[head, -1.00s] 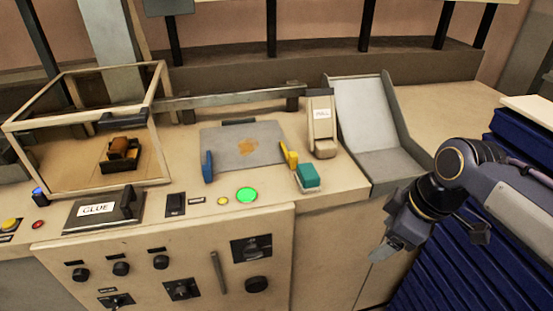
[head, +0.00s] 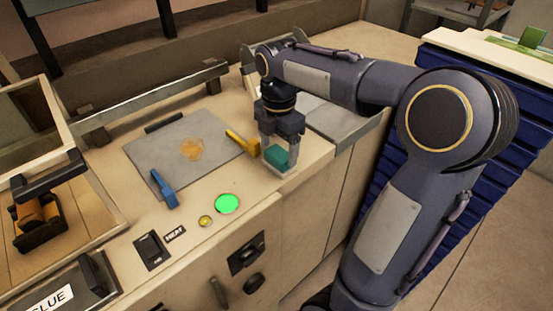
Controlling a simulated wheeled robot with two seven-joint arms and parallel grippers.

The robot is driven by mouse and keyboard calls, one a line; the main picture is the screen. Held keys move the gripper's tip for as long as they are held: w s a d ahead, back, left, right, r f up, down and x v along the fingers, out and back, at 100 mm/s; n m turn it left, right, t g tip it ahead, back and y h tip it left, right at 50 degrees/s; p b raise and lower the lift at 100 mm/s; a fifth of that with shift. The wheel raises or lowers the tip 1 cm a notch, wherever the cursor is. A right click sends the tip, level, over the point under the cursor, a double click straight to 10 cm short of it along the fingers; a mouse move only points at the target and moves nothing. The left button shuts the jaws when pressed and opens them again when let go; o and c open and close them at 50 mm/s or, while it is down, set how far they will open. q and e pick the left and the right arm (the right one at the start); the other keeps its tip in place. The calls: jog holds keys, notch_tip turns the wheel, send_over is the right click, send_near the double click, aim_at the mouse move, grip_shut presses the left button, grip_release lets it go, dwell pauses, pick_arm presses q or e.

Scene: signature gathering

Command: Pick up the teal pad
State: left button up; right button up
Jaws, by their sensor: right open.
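The teal pad (head: 277,156) is a small block near the front edge of the counter, right of the grey plate. My right gripper (head: 279,155) points down over it, with its fingers around the pad's sides. The jaws are open; whether a finger touches the pad cannot be told. The pad's upper back part is hidden by the gripper. My left gripper is not in view.
A blue handle (head: 164,189) is at the grey plate (head: 190,148). A lit green button (head: 227,203) is at the front. A glass-sided box (head: 70,205) is at left.

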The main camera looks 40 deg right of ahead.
aim_at(279, 153)
jog(key=shift+d+f, duration=0.1)
jog(key=shift+f, duration=1.45)
jog(key=shift+c, duration=0.3)
jog(key=c, duration=0.6)
jog(key=shift+r, duration=0.15)
jog(key=shift+r, duration=0.55)
jog(key=s+r+b, duration=0.1)
jog(key=s+r, duration=1)
jog(key=s, duration=0.3)
jog(key=shift+r, duration=0.35)
